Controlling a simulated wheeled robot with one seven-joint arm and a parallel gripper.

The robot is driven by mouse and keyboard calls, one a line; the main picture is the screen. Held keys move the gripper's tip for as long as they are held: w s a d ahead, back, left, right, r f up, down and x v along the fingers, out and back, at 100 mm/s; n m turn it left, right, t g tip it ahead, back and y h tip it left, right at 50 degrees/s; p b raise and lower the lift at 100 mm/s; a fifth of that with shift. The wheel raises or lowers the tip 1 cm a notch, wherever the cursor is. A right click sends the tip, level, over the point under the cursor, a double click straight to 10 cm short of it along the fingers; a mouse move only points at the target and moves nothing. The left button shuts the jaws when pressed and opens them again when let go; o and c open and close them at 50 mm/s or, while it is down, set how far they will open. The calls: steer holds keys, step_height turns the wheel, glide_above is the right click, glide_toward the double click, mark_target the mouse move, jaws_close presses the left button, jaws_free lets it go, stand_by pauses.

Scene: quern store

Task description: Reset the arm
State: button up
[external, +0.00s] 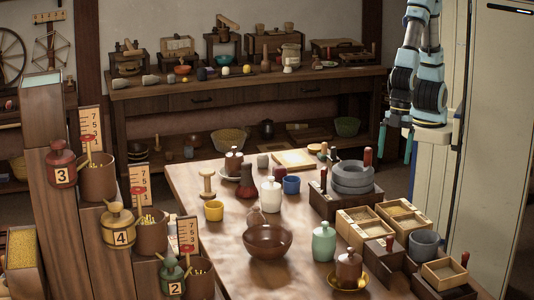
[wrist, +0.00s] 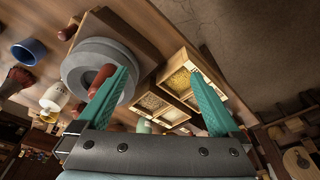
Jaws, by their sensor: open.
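My gripper (external: 395,150) hangs high at the right in the external view, fingers pointing down. It is to the right of the worktable (external: 195,180) and behind the grey stone quern (external: 353,178) in the picture. In the wrist view my gripper (wrist: 159,80) shows two teal fingers spread apart with nothing held between them. The quern also shows in the wrist view (wrist: 85,65), beyond the left finger, and wooden boxes of grain (wrist: 180,80) show between the fingers. I see no contact with any object.
Stepped stands with numbered pots are at left. A tall pale cabinet (external: 490,130) stands close right of my arm.

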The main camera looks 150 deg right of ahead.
steer(key=s+r+g+p, duration=0.1)
steer(key=s+r+p, duration=0.15)
steer(key=s, duration=0.25)
step_height(320, 180, up, 15)
steer(key=w+p, duration=0.1)
steer(key=p, duration=1.3)
steer(key=shift+w+r, duration=0.15)
